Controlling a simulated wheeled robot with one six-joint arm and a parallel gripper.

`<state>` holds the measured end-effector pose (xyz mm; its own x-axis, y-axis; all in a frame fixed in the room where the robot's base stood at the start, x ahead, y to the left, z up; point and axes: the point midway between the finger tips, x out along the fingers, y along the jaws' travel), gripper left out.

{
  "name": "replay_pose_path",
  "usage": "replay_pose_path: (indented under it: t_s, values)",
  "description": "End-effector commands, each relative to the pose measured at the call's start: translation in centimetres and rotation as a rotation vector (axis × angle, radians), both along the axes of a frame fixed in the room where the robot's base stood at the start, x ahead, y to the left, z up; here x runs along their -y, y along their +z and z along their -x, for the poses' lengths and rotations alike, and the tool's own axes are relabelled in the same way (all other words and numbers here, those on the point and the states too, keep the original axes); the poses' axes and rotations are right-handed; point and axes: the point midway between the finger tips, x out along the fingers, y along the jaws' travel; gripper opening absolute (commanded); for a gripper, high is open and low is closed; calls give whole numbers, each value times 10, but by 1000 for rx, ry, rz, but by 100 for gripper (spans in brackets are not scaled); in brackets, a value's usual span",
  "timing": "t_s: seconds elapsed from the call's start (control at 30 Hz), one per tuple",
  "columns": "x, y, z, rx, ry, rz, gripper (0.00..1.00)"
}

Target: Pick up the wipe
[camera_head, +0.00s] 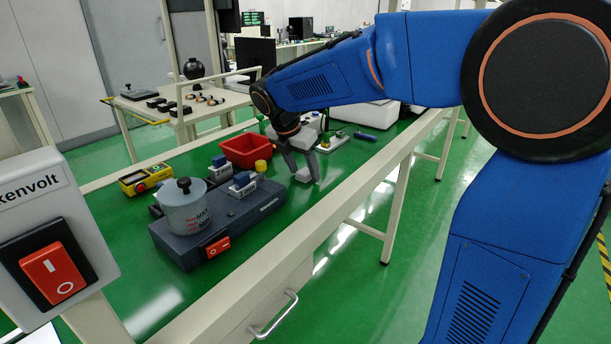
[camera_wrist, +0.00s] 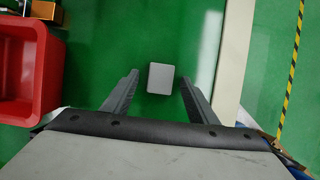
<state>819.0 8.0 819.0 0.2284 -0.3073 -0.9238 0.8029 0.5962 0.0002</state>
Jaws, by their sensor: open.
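A small light-grey rectangular pad, which looks like the wipe (camera_wrist: 161,78), lies flat on the green bench top in the wrist view. My gripper (camera_wrist: 158,80) is open, with one grey finger on each side of the pad and a gap showing on both sides. The wrist view does not show clearly how high the fingertips are above the bench. In the head view my gripper (camera_head: 305,178) points down over the bench, near its right edge. The wipe is hard to tell from the fingers there.
A red bin (camera_wrist: 20,68) stands left of my gripper and also shows in the head view (camera_head: 245,149). A grey device (camera_head: 215,225) with a clear container sits nearer. A pale bench rail (camera_wrist: 235,55) runs along the right. A blue-handled tool (camera_head: 364,136) lies farther back.

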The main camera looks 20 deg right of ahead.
Motion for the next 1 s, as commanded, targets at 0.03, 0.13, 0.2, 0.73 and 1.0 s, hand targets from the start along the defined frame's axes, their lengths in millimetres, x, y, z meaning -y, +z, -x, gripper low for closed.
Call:
replay_pose_path:
  t_s: [0.03, 0.13, 0.2, 0.73, 1.0]
  values:
    - [0, 0, 0, 0, 0, 0, 53]
    - [0, 0, 0, 0, 0, 0, 29]
    - [0, 0, 0, 0, 0, 0, 12]
    - [0, 26, 0, 2, 0, -1, 9]
    - [0, 75, 0, 2, 0, -1, 9]
